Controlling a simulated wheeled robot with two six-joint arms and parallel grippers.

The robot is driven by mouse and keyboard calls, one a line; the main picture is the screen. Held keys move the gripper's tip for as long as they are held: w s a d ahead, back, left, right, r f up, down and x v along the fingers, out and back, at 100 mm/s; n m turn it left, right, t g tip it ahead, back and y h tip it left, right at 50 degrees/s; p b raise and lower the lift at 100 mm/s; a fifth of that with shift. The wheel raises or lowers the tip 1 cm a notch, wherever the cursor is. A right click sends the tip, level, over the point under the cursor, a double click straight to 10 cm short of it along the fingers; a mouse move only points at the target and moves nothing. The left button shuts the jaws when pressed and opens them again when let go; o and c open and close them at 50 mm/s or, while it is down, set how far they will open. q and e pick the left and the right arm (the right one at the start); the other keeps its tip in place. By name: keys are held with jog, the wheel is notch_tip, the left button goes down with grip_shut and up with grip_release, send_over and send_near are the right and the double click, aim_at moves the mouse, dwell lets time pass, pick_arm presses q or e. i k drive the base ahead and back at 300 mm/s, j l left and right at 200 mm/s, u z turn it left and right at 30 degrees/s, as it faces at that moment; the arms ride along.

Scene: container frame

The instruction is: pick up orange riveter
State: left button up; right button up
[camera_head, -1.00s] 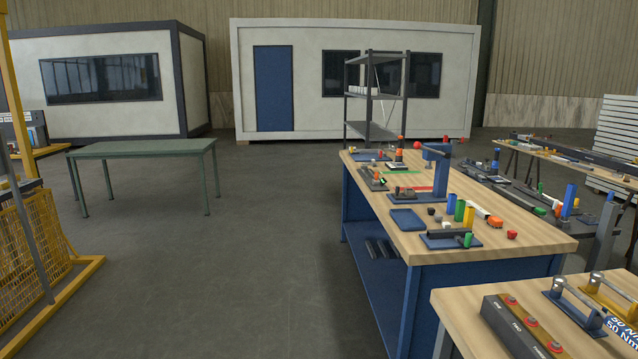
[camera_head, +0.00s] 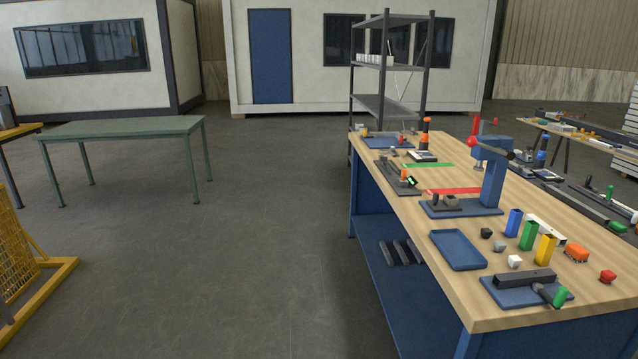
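I cannot tell for sure which item is the orange riveter. On the wooden-topped blue workbench (camera_head: 455,270), an upright dark tool with an orange top (camera_head: 426,124) stands on a small base near the far end. A smaller orange-topped piece (camera_head: 404,174) stands on a dark fixture nearer the left edge. An orange block-like item (camera_head: 577,254) lies near the right edge, beside a white bar. All are small in the picture. Neither of my grippers shows in the head view.
The workbench also holds a blue press (camera_head: 492,165), a blue tray (camera_head: 458,250), and blue, green and yellow upright holders. A green table (camera_head: 120,130) stands at left, a grey shelf (camera_head: 385,106) behind the bench. Open floor (camera_head: 240,250) lies left of the bench.

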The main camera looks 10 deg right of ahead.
aim_at(425, 136)
jog(key=i, duration=3)
jog(key=i+j+z, duration=0.1)
jog(key=i, duration=1.4)
jog(key=i+j, duration=0.15)
jog(key=i, duration=1.3)
jog(key=z, duration=0.5)
jog(key=i+z, duration=0.15)
jog(key=z, duration=0.35)
jog(key=j+z, duration=0.1)
jog(key=z, duration=0.35)
jog(key=i+j+z, duration=0.1)
jog(key=z, duration=0.4)
